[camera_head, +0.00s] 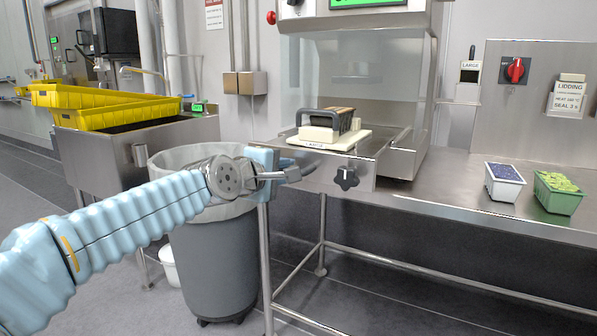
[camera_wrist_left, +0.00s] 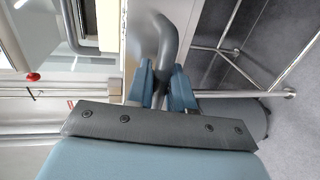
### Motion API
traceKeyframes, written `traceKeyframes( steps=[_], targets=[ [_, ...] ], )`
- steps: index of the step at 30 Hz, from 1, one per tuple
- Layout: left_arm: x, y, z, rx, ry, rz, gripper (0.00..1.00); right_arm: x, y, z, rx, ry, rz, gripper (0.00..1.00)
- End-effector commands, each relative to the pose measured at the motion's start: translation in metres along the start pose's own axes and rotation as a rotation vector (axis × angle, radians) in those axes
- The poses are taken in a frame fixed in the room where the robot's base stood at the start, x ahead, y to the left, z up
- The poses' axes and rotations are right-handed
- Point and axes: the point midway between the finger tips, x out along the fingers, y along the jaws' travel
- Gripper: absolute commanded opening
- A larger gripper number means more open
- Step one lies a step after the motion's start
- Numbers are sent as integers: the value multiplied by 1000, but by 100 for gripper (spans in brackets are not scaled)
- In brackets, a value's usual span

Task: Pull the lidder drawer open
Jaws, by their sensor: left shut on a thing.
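The lidder (camera_head: 345,75) is a steel machine with a clear hood and a green display, standing on a steel bench. Its drawer (camera_head: 325,168) sticks out at the front left of the hood, with a black star knob on its front. A pale plate with a black-handled frame (camera_head: 329,133) sits on the drawer. My left gripper (camera_head: 292,174) is at the left end of the drawer front, shut on the drawer handle. In the left wrist view, the grey handle (camera_wrist_left: 162,40) runs between the fingers (camera_wrist_left: 161,83). My right gripper is not in view.
A grey bin (camera_head: 212,255) with a liner stands under my left arm. White (camera_head: 504,183) and green (camera_head: 558,195) filled trays stand on the bench at right. Yellow crates (camera_head: 110,108) sit on a steel sink at left. Bench legs and rails stand below the drawer.

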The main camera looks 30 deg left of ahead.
Motion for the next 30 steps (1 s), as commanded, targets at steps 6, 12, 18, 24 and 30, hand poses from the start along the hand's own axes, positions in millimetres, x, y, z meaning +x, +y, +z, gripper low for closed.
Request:
traceKeyframes(
  steps=[6,12,18,24,30],
  targets=[
    [-30,-9,0,0,0,-2,0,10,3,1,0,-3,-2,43],
    [-42,-10,0,0,-1,-3,0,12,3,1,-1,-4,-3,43],
    [-45,-10,0,0,-1,-3,0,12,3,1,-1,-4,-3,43],
    [-44,-10,0,0,-1,-3,0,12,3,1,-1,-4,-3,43],
    [-44,-10,0,0,-1,-2,38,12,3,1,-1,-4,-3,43]
  ],
)
